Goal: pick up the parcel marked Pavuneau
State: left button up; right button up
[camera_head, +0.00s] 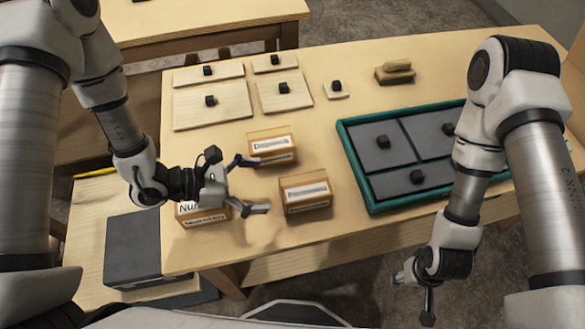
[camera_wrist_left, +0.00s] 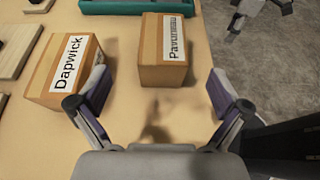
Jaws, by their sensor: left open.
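The parcel marked Pavuneau (camera_wrist_left: 160,72) is a small cardboard box with a white label, upright on the table. In the head view it appears to be the nearer right box (camera_head: 306,196), its label too small to read there. My left gripper (camera_head: 252,185) is open and empty, pointing at it from the left. In the left wrist view the parcel lies ahead of the spread fingers (camera_wrist_left: 160,95), apart from them. My right gripper (camera_head: 412,298) hangs beyond the table's front edge, its fingers apart and empty.
The Dapwick parcel (camera_wrist_left: 68,70) is close by the left gripper's far finger; it also shows in the head view (camera_head: 272,149). Another parcel (camera_head: 204,216) sits partly hidden under the left gripper. A green-rimmed tray (camera_head: 357,173) stands right; wooden panels (camera_head: 212,112) lie behind.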

aim_at(300, 187)
pick_arm(q)
jog(key=p+x, duration=0.1)
jog(key=x, duration=0.2)
jog(key=p+x, duration=0.1)
jog(key=x, duration=0.3)
jog(key=shift+s+d+f, duration=0.15)
jog(key=shift+d, duration=0.2)
jog(key=shift+a, duration=0.1)
jog(key=c, duration=1.4)
jog(key=shift+c, duration=1)
